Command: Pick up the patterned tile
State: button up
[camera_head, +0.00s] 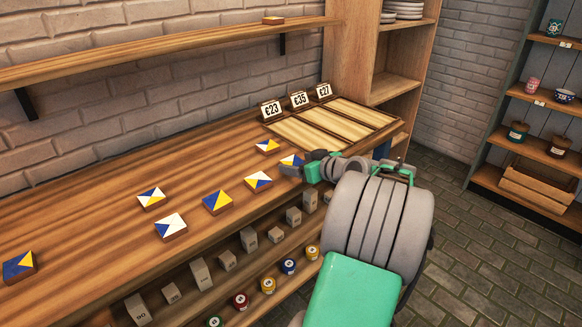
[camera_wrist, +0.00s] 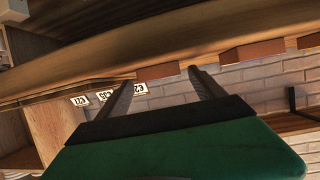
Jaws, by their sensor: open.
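Several patterned square tiles with blue, white and yellow triangles lie on the wooden counter. One patterned tile (camera_head: 291,159) lies at my gripper (camera_head: 284,168), which partly hides it in the head view. In the wrist view, which looks tipped over, the two fingers of my gripper (camera_wrist: 161,76) are apart. The brown edge of a tile (camera_wrist: 158,72) shows between and beyond the fingertips; I cannot tell whether they touch it. Other tiles lie close by: one behind (camera_head: 266,145), one to the left (camera_head: 258,181), and a blue and yellow one (camera_head: 217,202).
A tray with pale panels (camera_head: 335,122) and price signs (camera_head: 299,99) stands right of the tiles. Below the counter, a shelf holds grey blocks (camera_head: 200,274) and paint pots (camera_head: 288,266). A wall shelf (camera_head: 150,55) runs above. The counter's left middle is mostly clear.

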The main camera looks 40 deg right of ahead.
jog(key=shift+w+f, duration=0.3)
jog(key=shift+w, duration=0.3)
jog(key=shift+c, duration=0.2)
jog(key=c, duration=1.5)
